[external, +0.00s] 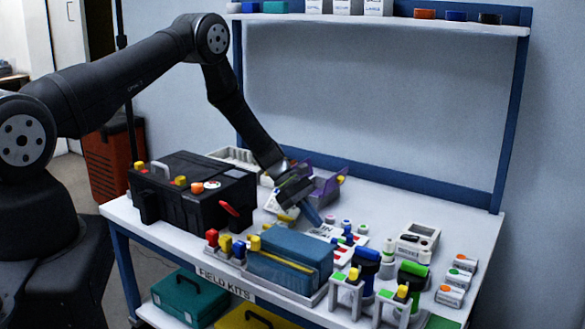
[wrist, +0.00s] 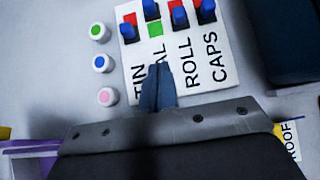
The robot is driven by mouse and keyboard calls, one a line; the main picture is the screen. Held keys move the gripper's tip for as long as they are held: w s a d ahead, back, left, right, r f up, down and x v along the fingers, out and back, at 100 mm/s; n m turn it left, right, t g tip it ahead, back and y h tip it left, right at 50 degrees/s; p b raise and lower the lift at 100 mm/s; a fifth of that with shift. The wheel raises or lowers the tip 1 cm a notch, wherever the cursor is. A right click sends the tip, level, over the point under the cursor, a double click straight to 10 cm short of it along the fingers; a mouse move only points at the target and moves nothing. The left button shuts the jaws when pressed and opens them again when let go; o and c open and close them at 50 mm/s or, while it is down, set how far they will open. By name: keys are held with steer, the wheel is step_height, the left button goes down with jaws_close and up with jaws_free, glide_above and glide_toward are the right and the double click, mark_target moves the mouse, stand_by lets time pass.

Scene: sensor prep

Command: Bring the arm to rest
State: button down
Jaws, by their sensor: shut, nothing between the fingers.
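My gripper (external: 309,214) is shut and empty, low over the middle of the workbench (external: 463,225). In the wrist view its two blue fingertips (wrist: 158,84) are together over a white card with black lettering (wrist: 206,62). I cannot tell whether the fingertips touch the card. Three small white caps with green, blue and pink tops (wrist: 102,63) lie beside the card, apart from the fingers.
A black case (external: 190,190) stands left of my gripper. A blue box (external: 290,258) lies in front of it. A purple holder (external: 325,188) is close behind. Above the bench is open space below the shelf (external: 400,22).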

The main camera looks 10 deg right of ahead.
steer(key=s+d, duration=0.2)
steer(key=shift+s+d, duration=0.3)
steer(key=v, duration=0.9)
steer(key=x, duration=0.9)
steer(key=shift+f, duration=0.5)
steer(key=shift+w+a+r, duration=0.2)
steer(key=shift+w+a, duration=0.4)
steer(key=shift+w, duration=0.05)
steer(key=shift+w+a+r, duration=0.2)
steer(key=shift+w+a, duration=0.4)
steer(key=v, duration=0.8)
step_height(320, 180, up, 14)
steer(key=m+t+y, duration=0.2)
steer(key=m+y, duration=0.3)
steer(key=m, duration=1.6)
glide_above(325, 236)
step_height(325, 236, up, 8)
steer(key=s+d+m+t+y, duration=0.1)
steer(key=s+d+m+t, duration=0.1)
steer(key=m, duration=0.9)
steer(key=shift+s+d+r+m+t, duration=0.2)
steer(key=shift+s+d+m+t, duration=0.1)
steer(key=shift+t, duration=0.4)
